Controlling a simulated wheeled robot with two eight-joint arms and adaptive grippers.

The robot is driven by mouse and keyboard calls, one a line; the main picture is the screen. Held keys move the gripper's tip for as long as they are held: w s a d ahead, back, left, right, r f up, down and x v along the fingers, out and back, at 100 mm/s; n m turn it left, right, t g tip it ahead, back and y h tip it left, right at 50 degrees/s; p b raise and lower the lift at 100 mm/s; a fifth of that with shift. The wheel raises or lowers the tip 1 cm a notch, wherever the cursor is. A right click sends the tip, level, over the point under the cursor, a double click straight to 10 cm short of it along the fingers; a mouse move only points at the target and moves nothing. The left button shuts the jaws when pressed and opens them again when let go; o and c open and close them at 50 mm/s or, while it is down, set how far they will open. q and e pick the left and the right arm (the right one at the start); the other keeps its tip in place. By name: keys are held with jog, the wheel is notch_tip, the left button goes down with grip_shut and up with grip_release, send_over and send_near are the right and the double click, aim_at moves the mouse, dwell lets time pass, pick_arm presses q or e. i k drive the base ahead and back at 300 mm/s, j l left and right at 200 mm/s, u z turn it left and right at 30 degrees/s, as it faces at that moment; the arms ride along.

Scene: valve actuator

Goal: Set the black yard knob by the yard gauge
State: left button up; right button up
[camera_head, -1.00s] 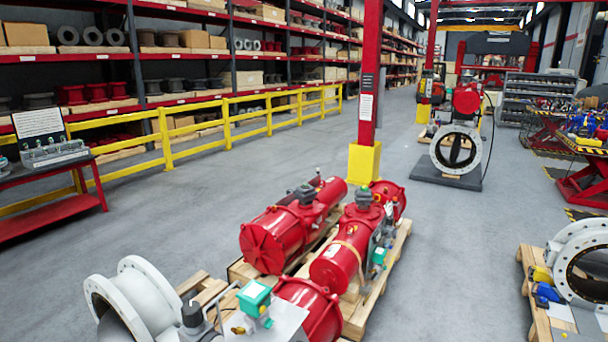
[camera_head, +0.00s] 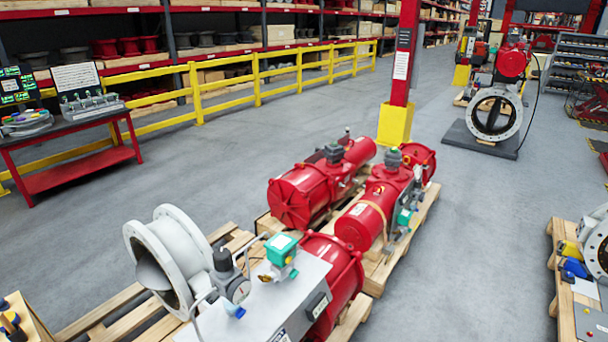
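A round gauge (camera_head: 238,290) with a pale face is on the near red actuator assembly (camera_head: 338,262), beside a grey panel. A dark cylindrical part (camera_head: 223,260) stands upright just behind the gauge. Small dark knob-like parts (camera_head: 12,318) show on a wooden stand at the bottom left corner, cut off by the frame. I cannot tell which of these, if any, is the black yard knob. Neither of my grippers is in view.
Pallets (camera_head: 372,272) carry red actuators and a white flanged valve (camera_head: 165,258). A red bench (camera_head: 80,181) with instruments stands at left before a yellow railing (camera_head: 228,93). A yellow-based red post (camera_head: 396,122) stands behind the pallets. Grey floor is open around them.

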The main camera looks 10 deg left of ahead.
aim_at(294, 272)
jog(key=k+l+u, duration=0.1)
jog(key=l+u, duration=0.2)
jog(key=u, duration=0.2)
jog(key=k+l+u, duration=0.2)
jog(key=u, duration=0.3)
jog(key=l, duration=0.1)
